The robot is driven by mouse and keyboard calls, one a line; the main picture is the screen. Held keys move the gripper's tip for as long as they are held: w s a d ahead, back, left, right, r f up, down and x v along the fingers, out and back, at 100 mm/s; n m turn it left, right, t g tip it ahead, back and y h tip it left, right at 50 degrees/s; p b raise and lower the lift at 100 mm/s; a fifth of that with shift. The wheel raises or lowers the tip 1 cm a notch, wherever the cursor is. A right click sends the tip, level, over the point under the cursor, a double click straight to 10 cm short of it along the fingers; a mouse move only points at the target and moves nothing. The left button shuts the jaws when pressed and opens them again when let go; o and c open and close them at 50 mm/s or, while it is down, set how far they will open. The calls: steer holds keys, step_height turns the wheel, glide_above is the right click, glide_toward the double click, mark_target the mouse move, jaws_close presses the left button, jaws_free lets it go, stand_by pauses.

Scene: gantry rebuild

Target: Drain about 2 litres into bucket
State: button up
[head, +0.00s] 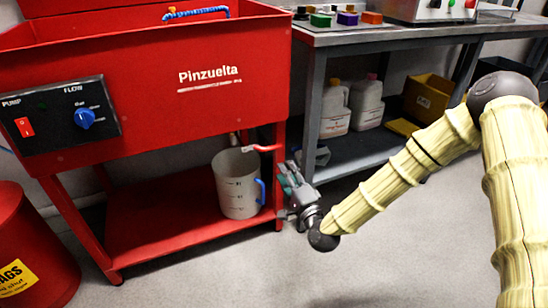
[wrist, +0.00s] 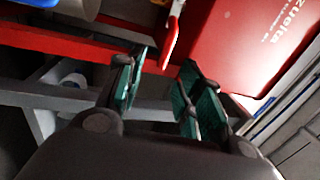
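The bucket (head: 238,184), a grey-white measuring jug with dark marks and a blue handle, stands upright on the red lower shelf (head: 150,232) below the drain. A red drain lever (head: 266,148) sticks out to the right above it, under the red tank (head: 190,85). My gripper (head: 287,177) is right of the bucket and slightly below the lever. In the wrist view my gripper (wrist: 163,66) is open and empty, with green finger pads; the red lever (wrist: 172,44) shows beyond the gap between them.
A red leg of the washer (head: 279,165) stands close to my gripper. A panel with a red switch and blue flow knob (head: 85,118) is at left. A grey workbench (head: 380,38) with jugs (head: 366,101) below is at right. A red bin (head: 30,250) stands at lower left.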

mark_target(274, 147)
steer(key=b+x, duration=0.1)
steer(key=x, duration=0.2)
steer(key=b+x, duration=0.1)
steer(key=x, duration=0.3)
steer(key=r+b+x, duration=0.1)
steer(key=x, duration=0.3)
steer(key=shift+w+d+r+b, duration=0.1)
steer(key=shift+d+b, duration=0.05)
steer(key=shift+b, duration=0.25)
jaws_close()
